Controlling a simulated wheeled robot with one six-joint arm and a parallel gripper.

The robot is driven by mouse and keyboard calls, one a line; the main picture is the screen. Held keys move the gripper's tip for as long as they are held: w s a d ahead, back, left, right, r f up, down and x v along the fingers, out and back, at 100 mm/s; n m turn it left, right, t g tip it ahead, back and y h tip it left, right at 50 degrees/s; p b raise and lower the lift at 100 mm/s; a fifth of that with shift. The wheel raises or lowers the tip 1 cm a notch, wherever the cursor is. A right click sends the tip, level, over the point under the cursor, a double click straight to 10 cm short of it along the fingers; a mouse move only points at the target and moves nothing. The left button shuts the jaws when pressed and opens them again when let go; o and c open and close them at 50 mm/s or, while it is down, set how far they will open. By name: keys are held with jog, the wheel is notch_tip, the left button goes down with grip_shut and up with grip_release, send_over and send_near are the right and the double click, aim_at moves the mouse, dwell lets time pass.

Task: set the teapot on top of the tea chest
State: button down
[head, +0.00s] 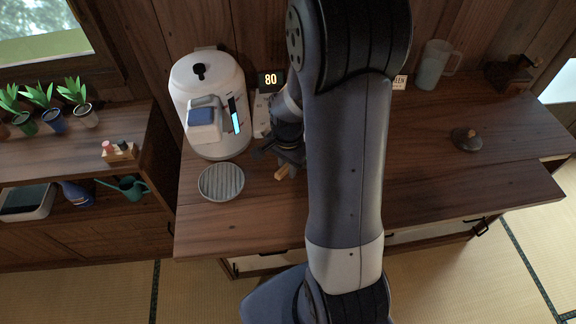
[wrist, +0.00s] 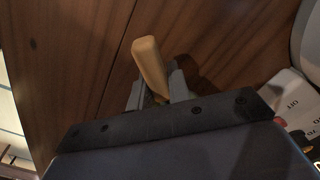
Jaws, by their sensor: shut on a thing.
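My gripper (head: 287,163) is low over the wooden counter, left of my arm. It is shut on a tan wooden handle (wrist: 150,66), whose end also shows in the head view (head: 281,172). I cannot tell what the handle belongs to; no teapot body shows clearly, as my gripper and arm cover that spot. A dark, round, low thing with a small knob (head: 467,139), like a lid, lies on the counter at the right. I cannot make out a tea chest in either view; my arm hides the middle of the counter.
A white water boiler (head: 208,105) stands left of my gripper, with a round grey slatted tray (head: 221,182) in front. A display reading 80 (head: 271,79) is behind. A pale jug (head: 434,66) and dark wooden thing (head: 511,74) stand back right. The right counter has free room.

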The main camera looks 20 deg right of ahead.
jog(key=shift+f, duration=0.15)
jog(key=c, duration=1.3)
grip_release()
notch_tip(320, 180, up, 12)
jog(key=shift+r+p, duration=0.2)
jog(key=shift+p, duration=0.15)
